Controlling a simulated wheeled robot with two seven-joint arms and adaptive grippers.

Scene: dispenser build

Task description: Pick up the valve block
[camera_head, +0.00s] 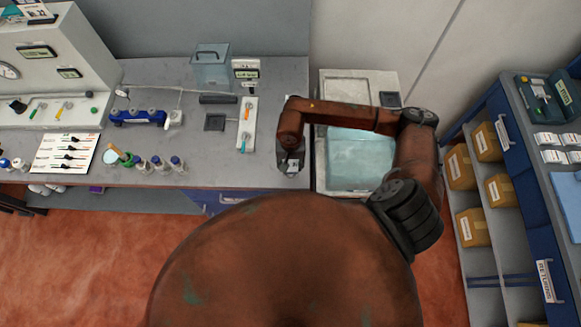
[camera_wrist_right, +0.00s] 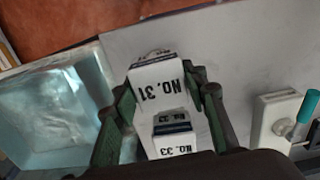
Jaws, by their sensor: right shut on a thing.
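The valve block (camera_wrist_right: 160,90) is white and marked NO. 31 in the right wrist view. A smaller white part marked NO. 33 (camera_wrist_right: 175,145) sits nearer the camera; I cannot tell whether they are one piece. My right gripper (camera_wrist_right: 167,86) has its green-grey fingers on both sides of the block and is shut on it. In the head view my right gripper (camera_head: 290,164) is over the grey bench's right end, and the block is mostly hidden by it there. I cannot tell its height above the bench. My left gripper is not in view.
A pale blue translucent block (camera_head: 355,155) lies right of the gripper; it also shows in the wrist view (camera_wrist_right: 50,115). A white strip with orange and teal handles (camera_head: 246,128) is close on the left. Small bottles (camera_head: 158,163) stand along the front edge. A blue shelf stands right.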

